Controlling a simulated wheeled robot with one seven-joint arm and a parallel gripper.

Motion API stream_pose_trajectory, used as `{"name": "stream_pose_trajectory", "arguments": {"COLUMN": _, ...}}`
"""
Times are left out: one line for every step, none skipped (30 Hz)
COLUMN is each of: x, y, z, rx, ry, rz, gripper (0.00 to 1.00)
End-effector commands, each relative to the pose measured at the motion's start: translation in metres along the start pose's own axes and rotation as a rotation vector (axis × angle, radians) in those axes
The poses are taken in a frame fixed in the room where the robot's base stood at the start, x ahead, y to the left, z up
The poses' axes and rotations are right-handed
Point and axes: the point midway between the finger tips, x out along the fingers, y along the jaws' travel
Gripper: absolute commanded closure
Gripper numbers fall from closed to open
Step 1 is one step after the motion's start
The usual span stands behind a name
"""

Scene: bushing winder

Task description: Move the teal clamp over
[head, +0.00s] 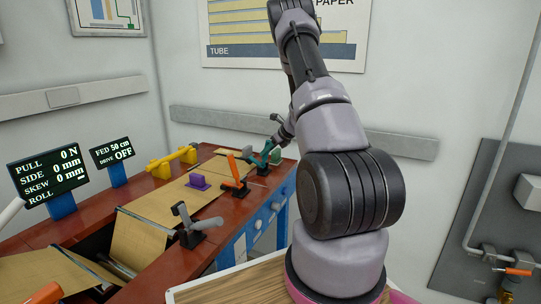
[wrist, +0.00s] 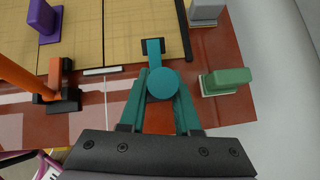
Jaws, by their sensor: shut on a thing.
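The teal clamp (head: 263,154) is at the far right part of the red-brown table in the head view. In the wrist view the teal clamp (wrist: 162,84) shows a round knob, with a teal bar running up to a dark pad at the edge of the tan sheet. My gripper (wrist: 161,92) is shut on the knob, with one finger on each side. In the head view my gripper (head: 277,139) is small and partly merges with the clamp. The clamp's underside is hidden.
An orange clamp (head: 235,172) stands left of the teal one, and a purple block (head: 198,183) lies on the tan sheet (head: 150,200). A green block (wrist: 228,78) sits close on the right, with a grey block (wrist: 206,10) beyond. A grey-handled clamp (head: 190,226) is nearer.

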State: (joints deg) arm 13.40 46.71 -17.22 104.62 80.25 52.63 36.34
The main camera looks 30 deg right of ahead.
Motion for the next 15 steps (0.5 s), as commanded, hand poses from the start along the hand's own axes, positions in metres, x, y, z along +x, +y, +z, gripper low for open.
{"name": "stream_pose_trajectory", "arguments": {"x": 0.003, "y": 0.001, "z": 0.008, "rx": -0.017, "ry": 0.041, "rz": -0.009, "gripper": 1.00}}
{"name": "stream_pose_trajectory", "arguments": {"x": 0.004, "y": 0.002, "z": 0.009, "rx": -0.019, "ry": 0.069, "rz": -0.014, "gripper": 1.00}}
{"name": "stream_pose_trajectory", "arguments": {"x": 0.006, "y": 0.002, "z": 0.012, "rx": -0.023, "ry": 0.104, "rz": -0.020, "gripper": 1.00}}
{"name": "stream_pose_trajectory", "arguments": {"x": 0.007, "y": 0.003, "z": 0.014, "rx": -0.027, "ry": 0.130, "rz": -0.024, "gripper": 1.00}}
{"name": "stream_pose_trajectory", "arguments": {"x": 0.008, "y": 0.003, "z": 0.015, "rx": -0.029, "ry": 0.156, "rz": -0.029, "gripper": 1.00}}
{"name": "stream_pose_trajectory", "arguments": {"x": 0.011, "y": 0.004, "z": 0.018, "rx": -0.032, "ry": 0.190, "rz": -0.034, "gripper": 1.00}}
{"name": "stream_pose_trajectory", "arguments": {"x": 0.012, "y": 0.004, "z": 0.019, "rx": -0.035, "ry": 0.214, "rz": -0.038, "gripper": 1.00}}
{"name": "stream_pose_trajectory", "arguments": {"x": 0.013, "y": 0.004, "z": 0.020, "rx": -0.037, "ry": 0.237, "rz": -0.042, "gripper": 1.00}}
{"name": "stream_pose_trajectory", "arguments": {"x": 0.015, "y": 0.005, "z": 0.022, "rx": -0.040, "ry": 0.267, "rz": -0.047, "gripper": 1.00}}
{"name": "stream_pose_trajectory", "arguments": {"x": 0.017, "y": 0.005, "z": 0.024, "rx": -0.042, "ry": 0.287, "rz": -0.051, "gripper": 1.00}}
{"name": "stream_pose_trajectory", "arguments": {"x": 0.018, "y": 0.005, "z": 0.024, "rx": -0.044, "ry": 0.308, "rz": -0.054, "gripper": 1.00}}
{"name": "stream_pose_trajectory", "arguments": {"x": 0.019, "y": 0.006, "z": 0.026, "rx": -0.045, "ry": 0.333, "rz": -0.058, "gripper": 1.00}}
{"name": "stream_pose_trajectory", "arguments": {"x": 0.021, "y": 0.006, "z": 0.026, "rx": -0.046, "ry": 0.351, "rz": -0.061, "gripper": 1.00}}
{"name": "stream_pose_trajectory", "arguments": {"x": 0.022, "y": 0.006, "z": 0.027, "rx": -0.046, "ry": 0.368, "rz": -0.064, "gripper": 1.00}}
{"name": "stream_pose_trajectory", "arguments": {"x": 0.023, "y": 0.006, "z": 0.028, "rx": -0.048, "ry": 0.388, "rz": -0.068, "gripper": 1.00}}
